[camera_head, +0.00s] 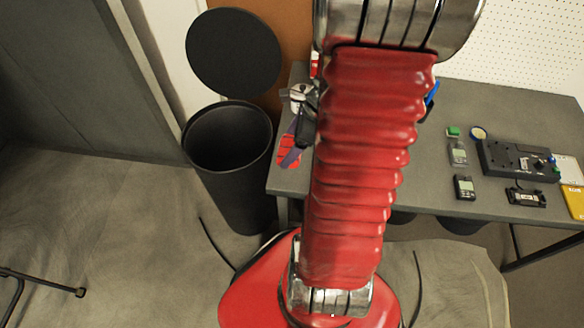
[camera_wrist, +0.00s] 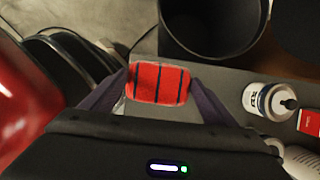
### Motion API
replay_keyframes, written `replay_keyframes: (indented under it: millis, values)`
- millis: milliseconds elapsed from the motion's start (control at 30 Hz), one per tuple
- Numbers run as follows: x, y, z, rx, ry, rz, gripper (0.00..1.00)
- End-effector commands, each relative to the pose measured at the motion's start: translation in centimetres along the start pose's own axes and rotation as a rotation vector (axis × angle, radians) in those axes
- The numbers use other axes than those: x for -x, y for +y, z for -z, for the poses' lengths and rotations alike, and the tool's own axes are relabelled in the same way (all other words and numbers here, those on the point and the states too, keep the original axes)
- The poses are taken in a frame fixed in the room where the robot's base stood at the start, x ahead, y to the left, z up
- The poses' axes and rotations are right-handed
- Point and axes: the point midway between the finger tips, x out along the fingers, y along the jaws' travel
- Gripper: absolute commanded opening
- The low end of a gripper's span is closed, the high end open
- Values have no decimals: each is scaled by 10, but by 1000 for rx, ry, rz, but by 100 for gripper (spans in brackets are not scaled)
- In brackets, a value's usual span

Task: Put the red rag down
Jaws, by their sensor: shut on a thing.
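The red rag (camera_wrist: 158,90) has dark stripes and shows in the middle of the wrist view. My gripper (camera_wrist: 160,80) is shut on it, with one dark finger at each side. In the head view the rag (camera_head: 286,152) appears at the left end of the grey table, beside my gripper (camera_head: 290,143), partly behind a dark finger. In the wrist view it overlaps the table's edge. I cannot tell how high it is above the table top.
A black bin (camera_head: 228,165) stands open left of the grey table (camera_head: 440,185), its round lid (camera_head: 233,52) raised behind. A white can (camera_wrist: 262,98) and a red box (camera_wrist: 311,122) are right of the rag. Several devices, including a black one (camera_head: 510,158), occupy the table's right part.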

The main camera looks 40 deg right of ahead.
Motion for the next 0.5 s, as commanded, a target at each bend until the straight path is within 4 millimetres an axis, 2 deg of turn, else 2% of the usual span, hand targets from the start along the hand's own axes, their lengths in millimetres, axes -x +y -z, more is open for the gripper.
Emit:
replay_keyframes:
  millis: [233,500]
  values:
    - [-6,0,2,0,-1,-2,60]
    - [-39,1,16,0,0,-5,60]
